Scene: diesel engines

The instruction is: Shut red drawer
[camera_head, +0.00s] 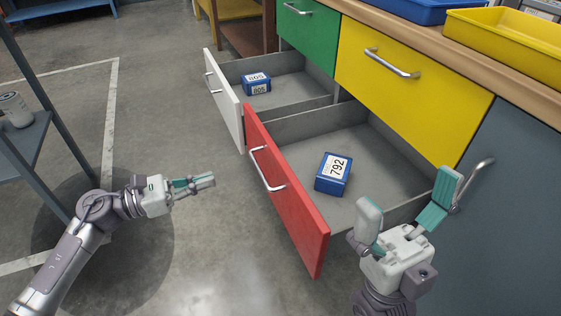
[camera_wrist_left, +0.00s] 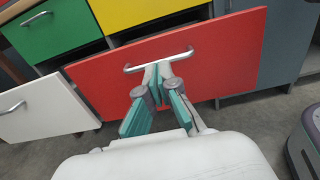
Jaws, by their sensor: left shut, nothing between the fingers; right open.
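The red drawer (camera_head: 290,199) stands pulled out, with a silver bar handle (camera_head: 265,169) on its front. A blue box labelled 792 (camera_head: 333,174) lies inside it. My left gripper (camera_head: 208,181) is shut and empty, in front of the red drawer and left of its handle in the head view. In the left wrist view the red drawer front (camera_wrist_left: 215,62) fills the middle, and the fingertips (camera_wrist_left: 158,70) appear just below the handle; I cannot tell contact there, but the head view shows a gap. My right gripper (camera_head: 405,200) is open and empty at the drawer's right side.
A white drawer (camera_head: 224,101) is also pulled out beside the red one, holding a blue box labelled 805 (camera_head: 256,83). Closed green (camera_head: 308,40) and yellow (camera_head: 400,85) drawers sit above. A grey shelf (camera_head: 30,140) stands at left. The floor between is clear.

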